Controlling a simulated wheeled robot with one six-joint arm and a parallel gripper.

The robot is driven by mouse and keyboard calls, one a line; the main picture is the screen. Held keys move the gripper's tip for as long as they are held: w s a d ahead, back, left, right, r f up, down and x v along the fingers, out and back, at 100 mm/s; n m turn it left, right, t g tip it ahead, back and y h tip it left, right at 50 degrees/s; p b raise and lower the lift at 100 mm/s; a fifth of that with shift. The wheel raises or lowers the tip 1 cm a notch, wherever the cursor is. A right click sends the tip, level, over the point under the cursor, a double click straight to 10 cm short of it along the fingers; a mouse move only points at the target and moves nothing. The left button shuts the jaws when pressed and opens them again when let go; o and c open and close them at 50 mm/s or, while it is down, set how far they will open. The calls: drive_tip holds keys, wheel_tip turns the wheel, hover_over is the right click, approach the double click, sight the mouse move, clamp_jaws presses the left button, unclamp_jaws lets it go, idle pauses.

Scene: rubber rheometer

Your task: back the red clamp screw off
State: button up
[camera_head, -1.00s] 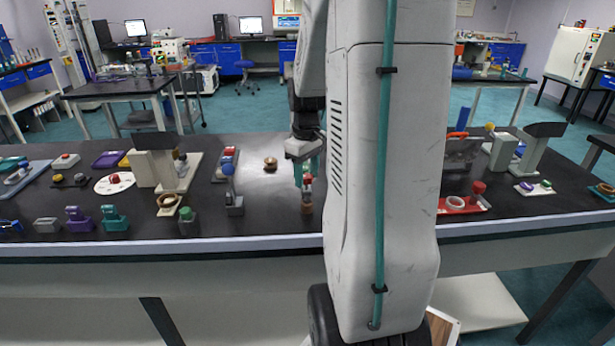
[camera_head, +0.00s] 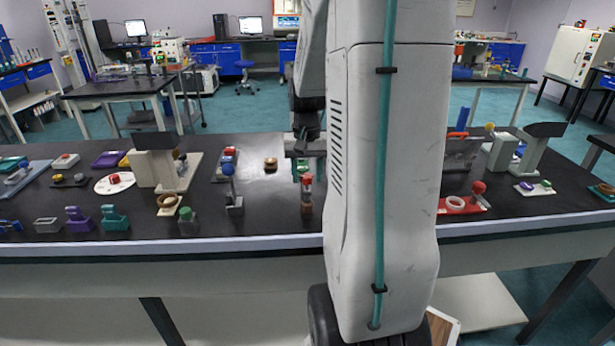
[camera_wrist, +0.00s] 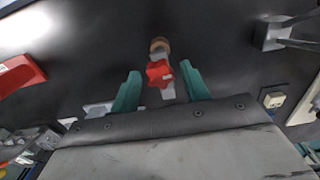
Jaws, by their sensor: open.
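The red clamp screw (camera_wrist: 159,73) is a star-shaped red knob in the wrist view, on a small upright clamp with a brown base (camera_wrist: 160,45). In the head view the red knob (camera_head: 307,181) shows near the table's front, above the brown base (camera_head: 307,208). My gripper (camera_wrist: 160,72) is open, with one teal finger on each side of the red knob and a visible gap on both sides. In the head view my gripper (camera_head: 305,167) is above and behind the knob, partly hidden by my arm.
A red tray (camera_head: 452,210) with a red knob is at the right, beyond my arm. Dark table (camera_head: 270,205) is bare between the stand and clamp.

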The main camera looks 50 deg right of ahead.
drive_tip(key=c, duration=0.8)
drive_tip(key=n, duration=0.4)
drive_tip(key=shift+n, duration=0.4)
drive_tip(key=shift+c, duration=0.2)
drive_tip(key=n, duration=0.4)
drive_tip(key=shift+n, duration=0.3)
drive_tip(key=n, duration=0.4)
drive_tip(key=shift+n, duration=0.3)
